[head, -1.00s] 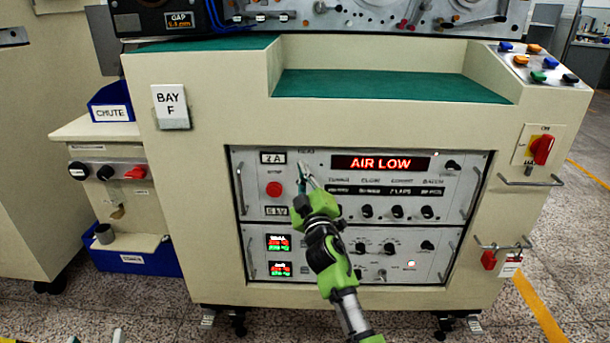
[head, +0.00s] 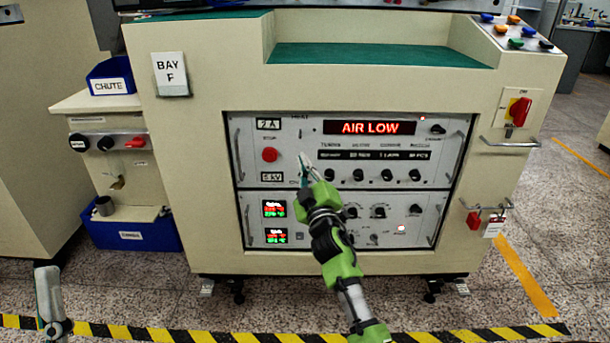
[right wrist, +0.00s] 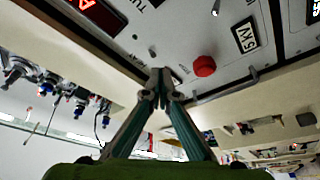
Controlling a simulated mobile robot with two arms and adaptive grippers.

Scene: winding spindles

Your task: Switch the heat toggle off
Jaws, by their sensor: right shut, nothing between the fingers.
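The HEAT label (head: 300,117) is at the top of the upper control panel (head: 285,180) in the head view. The small heat toggle (head: 299,133) shows just below it; its lever is too small to tell which way it points. My right gripper (head: 302,157) is shut and empty, with its tips below the toggle in the picture, in front of the panel.
A red stop button (head: 270,154) sits left of my right gripper, with the 5 kV plate (head: 271,177) below it. Several black knobs (head: 358,174) line the panel under the red AIR LOW display (head: 368,128). Metal handles (head: 238,155) stick out at the panel's sides.

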